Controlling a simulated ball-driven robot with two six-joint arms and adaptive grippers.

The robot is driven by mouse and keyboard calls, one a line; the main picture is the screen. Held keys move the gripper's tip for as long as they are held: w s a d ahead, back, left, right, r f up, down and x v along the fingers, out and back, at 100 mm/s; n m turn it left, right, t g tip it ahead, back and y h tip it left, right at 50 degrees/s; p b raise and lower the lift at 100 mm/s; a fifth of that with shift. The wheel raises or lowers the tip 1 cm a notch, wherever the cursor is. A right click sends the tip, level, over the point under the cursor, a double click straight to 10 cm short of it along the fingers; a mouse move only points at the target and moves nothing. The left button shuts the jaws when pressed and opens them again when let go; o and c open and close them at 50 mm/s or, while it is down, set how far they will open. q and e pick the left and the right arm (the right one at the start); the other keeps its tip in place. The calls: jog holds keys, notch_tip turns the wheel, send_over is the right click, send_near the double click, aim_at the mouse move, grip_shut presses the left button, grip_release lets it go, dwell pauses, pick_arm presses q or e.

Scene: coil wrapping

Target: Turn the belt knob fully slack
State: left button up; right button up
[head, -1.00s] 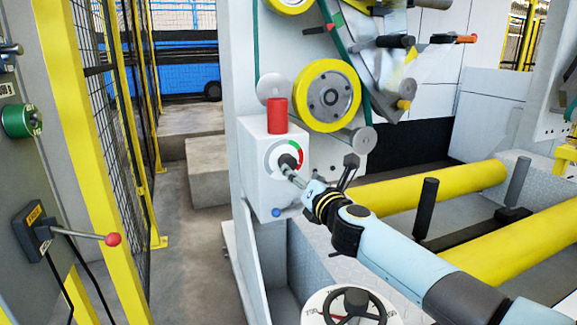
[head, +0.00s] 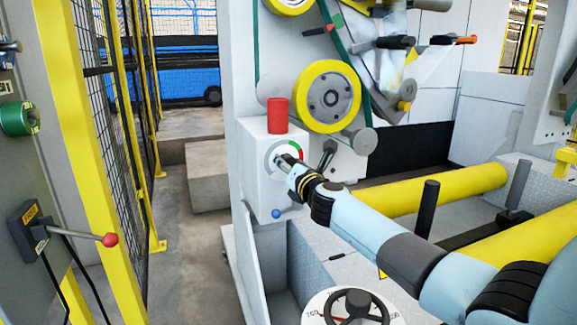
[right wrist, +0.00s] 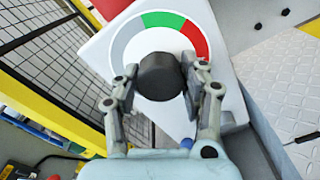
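The belt knob (right wrist: 160,76) is a dark round knob on a white box (head: 258,180), in front of a dial (right wrist: 122,47) with grey, green and red arcs. My right gripper (head: 285,161) reaches the knob in the head view and largely hides it there. In the right wrist view my right gripper (right wrist: 160,70) has one finger on each side of the knob, against its edges, and looks shut on it. No pointer mark on the knob can be made out. My left gripper is not in view.
A red cylinder (head: 277,115) stands on top of the box. A black lever (head: 326,155) is close to the right of my gripper, and a blue ball (head: 276,213) is below. Yellow rollers (head: 430,191) lie to the right. A handwheel (head: 356,306) is at the bottom.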

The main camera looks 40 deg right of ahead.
jog(key=c, duration=0.6)
